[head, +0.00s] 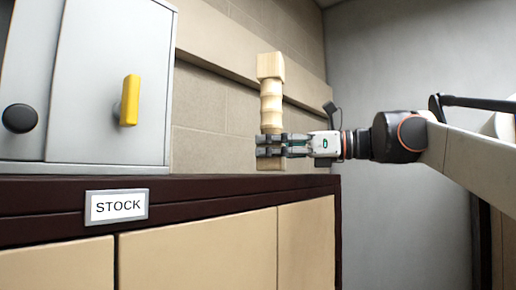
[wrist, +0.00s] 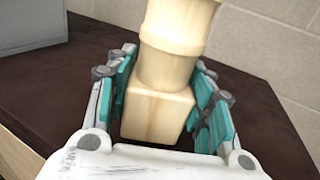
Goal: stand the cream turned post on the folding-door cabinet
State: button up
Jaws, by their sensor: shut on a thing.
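The cream turned post (head: 271,95) stands upright near the right end of the cabinet top in the head view. My gripper (head: 270,145) reaches in from the right and is shut around its lower part. In the wrist view the post's square lower block (wrist: 158,112) sits between the teal pads of my gripper (wrist: 165,115). The cabinet (head: 215,245) has a dark top and pale door panels. The post's foot is at the level of the cabinet top; I cannot tell whether it touches.
A grey metal box (head: 100,90) with a yellow handle (head: 130,100) and a black knob (head: 19,118) stands on the left of the cabinet top. A STOCK label (head: 117,207) is on the cabinet's front edge. A block wall (head: 210,110) rises behind.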

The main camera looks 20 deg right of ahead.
jog(key=shift+f, duration=0.25)
jog(key=shift+f, duration=0.1)
jog(key=o, duration=1.4)
jog(key=shift+s+d, duration=0.1)
jog(key=b+v, duration=0.2)
jog(key=v, duration=0.9)
jog(key=shift+s+d+b, duration=0.1)
jog(key=shift+d+b, duration=0.2)
jog(key=shift+d, duration=0.1)
